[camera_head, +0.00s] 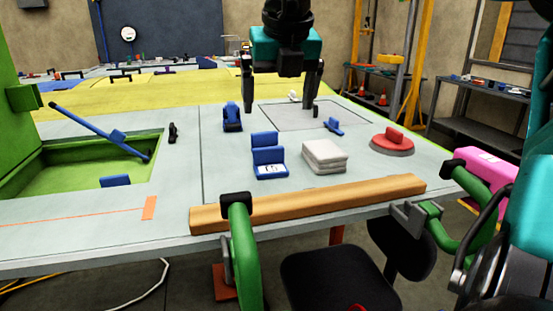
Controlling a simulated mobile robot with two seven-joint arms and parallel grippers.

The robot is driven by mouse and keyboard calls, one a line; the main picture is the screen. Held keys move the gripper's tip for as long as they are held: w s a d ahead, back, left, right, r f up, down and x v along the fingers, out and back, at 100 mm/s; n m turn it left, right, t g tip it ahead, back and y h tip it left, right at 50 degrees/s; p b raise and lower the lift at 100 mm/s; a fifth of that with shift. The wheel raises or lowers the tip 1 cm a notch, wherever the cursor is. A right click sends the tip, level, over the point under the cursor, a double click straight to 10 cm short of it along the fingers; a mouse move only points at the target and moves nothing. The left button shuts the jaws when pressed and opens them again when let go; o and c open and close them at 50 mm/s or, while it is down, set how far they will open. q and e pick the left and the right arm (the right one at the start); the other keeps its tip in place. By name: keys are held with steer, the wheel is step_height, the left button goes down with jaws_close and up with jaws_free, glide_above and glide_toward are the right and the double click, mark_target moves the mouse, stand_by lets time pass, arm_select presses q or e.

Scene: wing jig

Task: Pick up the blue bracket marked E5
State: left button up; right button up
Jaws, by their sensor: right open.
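A blue L-shaped bracket (267,156) stands on the grey work table, near the middle. It has a white label with dark marks on its front foot; I cannot read whether it says E5. My right gripper (279,107) points down from the top of the view, fingers spread and nothing between them. In the picture it is above and slightly right of the labelled bracket, apart from it. Another blue bracket (232,117) stands behind and to the left, and a small blue part (334,126) lies to the right; no label is readable on either. My left gripper is out of view.
A stack of pale blocks (324,156) sits close to the bracket's right. A wooden beam (310,203) lies along the front edge, with green clamps (243,250) there. A red-handled disc (392,144) is further right. A green recess (80,165) opens at left.

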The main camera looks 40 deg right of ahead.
mark_target(269, 148)
steer(key=x, duration=0.7)
steer(key=shift+a+f, duration=0.1)
steer(key=shift+f, duration=0.1)
steer(key=shift+w+a+x, duration=0.1)
steer(key=shift+w+x, duration=0.05)
steer(key=shift+x, duration=1.2)
steer(key=shift+w+a+x, duration=0.1)
steer(key=shift+w+x, duration=0.05)
steer(key=shift+x, duration=1.2)
steer(key=shift+c, duration=0.3)
steer(key=c, duration=1.1)
steer(key=shift+r, duration=0.2)
